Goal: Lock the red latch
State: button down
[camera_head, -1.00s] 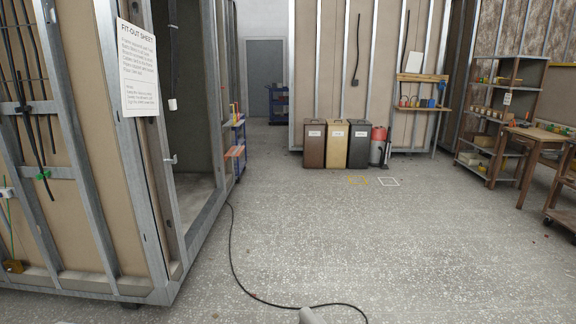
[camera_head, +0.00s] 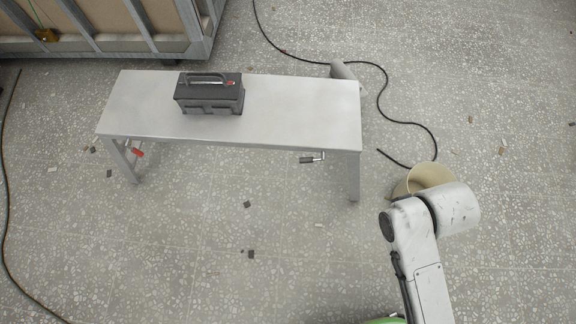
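A small red latch (camera_head: 137,152) shows below the front edge of a light grey bench (camera_head: 300,110), close to its left leg. It is small and partly under the top, so I cannot tell whether it is locked. A similar latch with a dark grip (camera_head: 308,160) hangs under the bench's front edge towards the right leg. My arm shows at the lower right, in front of and to the right of the bench. My gripper is not in view.
A dark toolbox (camera_head: 209,95) with a handle stands on the bench top. A black cable (camera_head: 393,120) lies on the floor behind and right of the bench. A beige bucket-like container (camera_head: 430,174) is partly hidden by my arm. Floor before the bench is mostly clear, with small scraps.

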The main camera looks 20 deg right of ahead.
aim_at(135, 150)
jog(key=i+j+u, duration=0.8)
jog(key=j, duration=0.15)
jog(key=i+j+z, duration=0.15)
jog(key=j, duration=0.2)
jog(key=j+z, duration=0.15)
jog(key=j, duration=0.2)
jog(key=i, duration=0.05)
